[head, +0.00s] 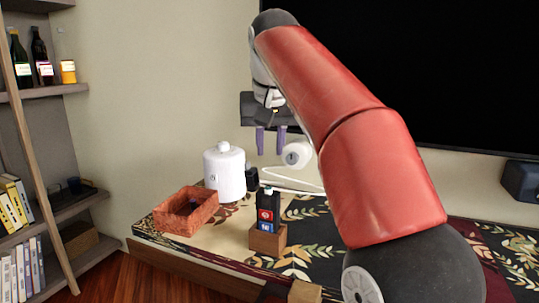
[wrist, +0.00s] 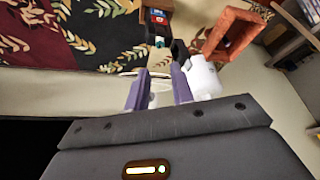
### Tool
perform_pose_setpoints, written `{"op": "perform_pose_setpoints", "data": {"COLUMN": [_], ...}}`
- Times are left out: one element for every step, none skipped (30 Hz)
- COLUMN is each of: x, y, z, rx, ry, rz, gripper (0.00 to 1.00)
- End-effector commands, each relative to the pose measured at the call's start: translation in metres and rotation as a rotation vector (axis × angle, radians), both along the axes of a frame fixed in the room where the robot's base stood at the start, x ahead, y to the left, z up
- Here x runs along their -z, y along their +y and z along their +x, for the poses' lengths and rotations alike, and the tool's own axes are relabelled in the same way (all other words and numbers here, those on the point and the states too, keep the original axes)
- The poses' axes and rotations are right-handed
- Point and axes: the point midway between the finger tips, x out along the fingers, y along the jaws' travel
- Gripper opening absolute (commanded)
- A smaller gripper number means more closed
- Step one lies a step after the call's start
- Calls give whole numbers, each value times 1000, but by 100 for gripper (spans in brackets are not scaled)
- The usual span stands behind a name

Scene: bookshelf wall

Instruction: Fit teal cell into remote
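A dark remote (head: 268,213) with red and blue labels stands upright in a brown wooden holder (head: 266,240) on the patterned table; it also shows in the wrist view (wrist: 157,18). A small teal bit (head: 268,190) shows at the top end of the remote, and in the wrist view (wrist: 160,41). It looks like the teal cell at the remote's end; how deep it sits I cannot tell. My gripper (head: 270,141) is above and behind the remote, apart from it. Its two purple fingers are spread with nothing visible between them, as the wrist view (wrist: 159,70) shows.
A rust-coloured open box (head: 187,212) stands left of the holder. A white lidded canister (head: 225,176) and a small black block (head: 252,178) stand behind. A white rounded object (head: 297,153) is near my fingers. A dark screen (head: 440,70) covers the wall; shelves (head: 45,92) stand left.

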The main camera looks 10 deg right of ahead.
Motion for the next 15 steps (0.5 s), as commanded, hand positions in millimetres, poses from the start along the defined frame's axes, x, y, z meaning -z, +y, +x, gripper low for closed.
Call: {"op": "perform_pose_setpoints", "data": {"x": [-6, -8, -9, -10, -10, -10, -10, -10, -10, -10, -10, -9, -8, -6, -3], "y": [0, 0, 1, 1, 1, 1, 1, 1, 1, 1, 1, 2, 3, 4, 7], "z": [-2, -3, -3, -4, -4, -4, -4, -4, -4, -4, -5, -6, -8, -11, -16], "rx": [0, 0, 0, 0, 0, 0, 0, 0, 0, 0, -1, -3, -5, -9, -16], "ry": [-1, 0, 0, 0, 0, 0, 0, 0, 0, 0, -1, -1, -2, -1, -5], "rz": [0, 0, 0, 0, 0, 0, 0, 0, 0, 0, -1, -4, -7, -13, -22], "gripper": [24, 24, 24, 24, 24, 24, 24, 24, 24, 24, 24, 24, 24, 24, 24]}}
